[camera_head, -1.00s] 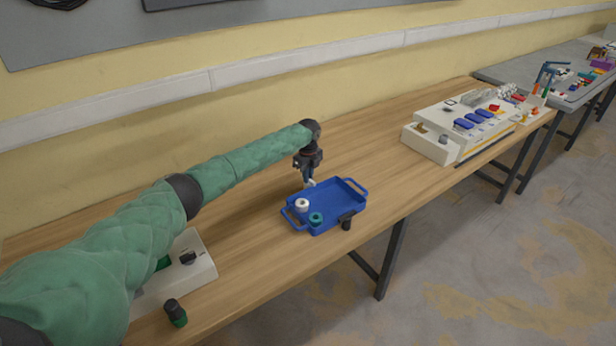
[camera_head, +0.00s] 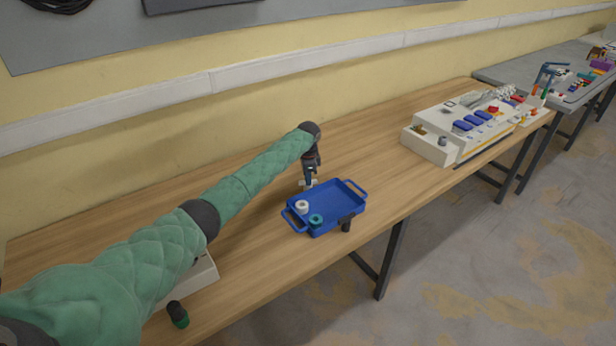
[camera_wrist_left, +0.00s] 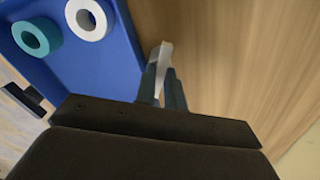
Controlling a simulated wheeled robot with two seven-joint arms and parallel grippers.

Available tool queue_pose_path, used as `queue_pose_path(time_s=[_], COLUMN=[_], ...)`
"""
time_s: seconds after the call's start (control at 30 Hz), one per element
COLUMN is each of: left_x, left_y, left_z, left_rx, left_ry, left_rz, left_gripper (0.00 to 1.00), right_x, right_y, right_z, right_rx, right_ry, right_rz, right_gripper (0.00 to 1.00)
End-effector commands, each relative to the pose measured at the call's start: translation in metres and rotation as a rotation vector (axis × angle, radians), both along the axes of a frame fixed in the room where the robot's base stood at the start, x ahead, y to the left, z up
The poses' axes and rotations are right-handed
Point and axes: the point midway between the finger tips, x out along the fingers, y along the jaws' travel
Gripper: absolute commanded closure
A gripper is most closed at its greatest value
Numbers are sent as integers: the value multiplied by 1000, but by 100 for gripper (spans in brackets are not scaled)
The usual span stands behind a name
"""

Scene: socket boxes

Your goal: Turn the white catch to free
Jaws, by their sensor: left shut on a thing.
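The blue tray (camera_head: 345,195) lies on the wooden table. A white piece, seemingly the white catch (camera_wrist_left: 162,54), is at the tray's far left edge; only its narrow end shows between my fingers in the left wrist view. It also shows as a small pale piece in the head view (camera_head: 314,184). My left gripper (camera_wrist_left: 161,88) points down there and is shut on it. How far the catch is turned cannot be told. My right gripper is in neither view.
A white ring (camera_head: 302,206) and a teal ring (camera_head: 316,220) stand in the tray's near left corner. A dark piece (camera_head: 347,221) sits at its near edge. A white box with blue parts (camera_head: 465,125) stands farther right. The table between is clear.

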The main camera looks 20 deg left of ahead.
Motion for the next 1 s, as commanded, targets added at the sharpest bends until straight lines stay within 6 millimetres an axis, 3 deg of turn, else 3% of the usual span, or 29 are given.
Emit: queue_pose_path(time_s=[0.5, 1.0], left_x=[1, 2], left_y=[0, 0], left_z=[3, 3], left_rx=[-2, -1], left_ry=[-2, -4], left_rz=[380, 477], left_gripper=[100, 100], right_x=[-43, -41], right_y=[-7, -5], right_z=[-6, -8], right_rx=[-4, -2], right_ry=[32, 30], right_rz=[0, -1], right_gripper=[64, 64])
